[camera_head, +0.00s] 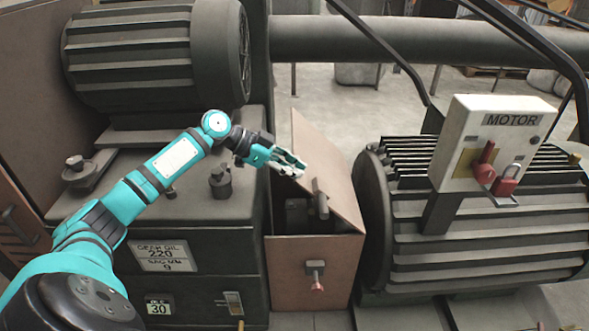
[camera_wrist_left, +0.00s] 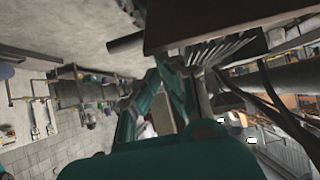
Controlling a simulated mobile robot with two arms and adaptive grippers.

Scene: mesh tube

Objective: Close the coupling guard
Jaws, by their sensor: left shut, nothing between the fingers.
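The coupling guard is a brown box (camera_head: 300,262) between the gearbox and the motor. Its lid (camera_head: 328,165) stands tilted open, with a dark opening beneath it. A dark handle (camera_head: 320,200) shows at the lid's lower part. A latch with a reddish knob (camera_head: 316,278) is on the box front. My left gripper (camera_head: 298,167) is shut and empty, and its fingertips overlap the lid's left side in the head view; I cannot tell if they touch. In the left wrist view, the gripper (camera_wrist_left: 165,95) is below a brown panel edge (camera_wrist_left: 205,22), apparently the lid. My right gripper is not in view.
A finned motor (camera_head: 480,235) is close on the right, with a white MOTOR switch box (camera_head: 490,140) above it. The gearbox (camera_head: 150,225) and a large finned unit (camera_head: 155,55) stand left. A thick pipe (camera_head: 400,42) and dark rails cross behind.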

